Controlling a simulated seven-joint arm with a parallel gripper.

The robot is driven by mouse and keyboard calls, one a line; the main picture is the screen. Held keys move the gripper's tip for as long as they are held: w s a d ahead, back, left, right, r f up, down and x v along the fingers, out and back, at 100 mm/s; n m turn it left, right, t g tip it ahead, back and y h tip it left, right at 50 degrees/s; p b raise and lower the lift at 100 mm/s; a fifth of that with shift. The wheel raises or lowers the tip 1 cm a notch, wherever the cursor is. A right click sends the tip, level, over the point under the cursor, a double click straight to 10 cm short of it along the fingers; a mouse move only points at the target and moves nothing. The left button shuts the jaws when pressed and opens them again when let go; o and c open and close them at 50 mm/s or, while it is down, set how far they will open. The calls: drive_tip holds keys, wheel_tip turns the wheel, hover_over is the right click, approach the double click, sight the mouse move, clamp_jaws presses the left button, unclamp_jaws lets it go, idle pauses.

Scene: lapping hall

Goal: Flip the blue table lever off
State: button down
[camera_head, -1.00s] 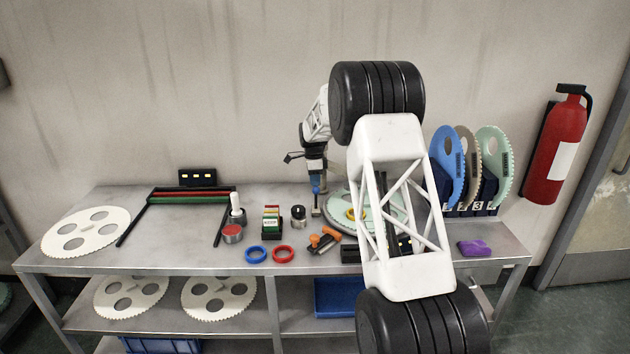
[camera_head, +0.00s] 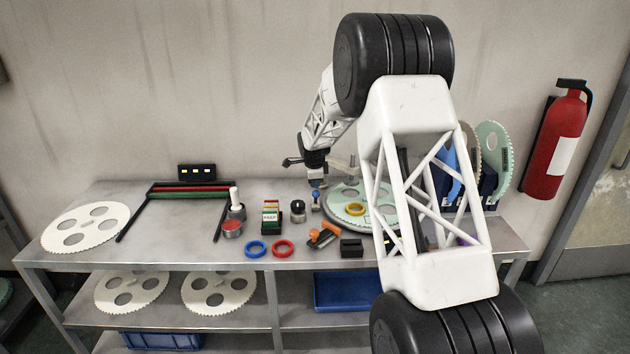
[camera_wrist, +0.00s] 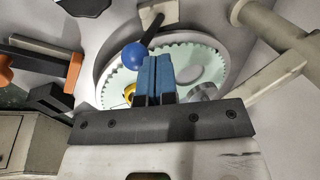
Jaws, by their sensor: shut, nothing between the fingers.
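The blue table lever (camera_head: 316,196) is a blue ball knob on a dark rod, rising from a small pale base on the bench, left of the pale green toothed disc (camera_head: 378,218). In the wrist view the blue knob (camera_wrist: 133,56) is just left of my fingertips, and its rod tilts up and right to the pale base (camera_wrist: 158,13). My gripper (camera_wrist: 153,62) has blue fingers pressed together with nothing between them. In the head view my gripper (camera_head: 315,177) is just above the knob. I cannot tell whether fingers and knob touch.
A yellow ring (camera_head: 355,208) lies on the green disc. A black-topped knob (camera_head: 298,207), an orange-handled tool (camera_head: 324,234), a black block (camera_head: 351,248) and blue (camera_head: 256,249) and red (camera_head: 283,248) rings are nearby. Upright discs (camera_head: 493,150) stand at right, partly behind my arm.

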drive_tip(key=shift+s+f, duration=0.15)
drive_tip(key=shift+s, duration=0.3)
drive_tip(key=shift+s+f, duration=0.1)
idle(0.5)
drive_tip(key=shift+w+a+r, duration=0.1)
drive_tip(key=shift+w+r, duration=0.2)
drive_tip(key=shift+r, duration=0.2)
drive_tip(key=w+v, duration=0.1)
drive_tip(key=v, duration=1.1)
drive_tip(key=shift+w, duration=0.15)
drive_tip(key=shift+a+r, duration=0.1)
drive_tip(key=shift+a, duration=0.05)
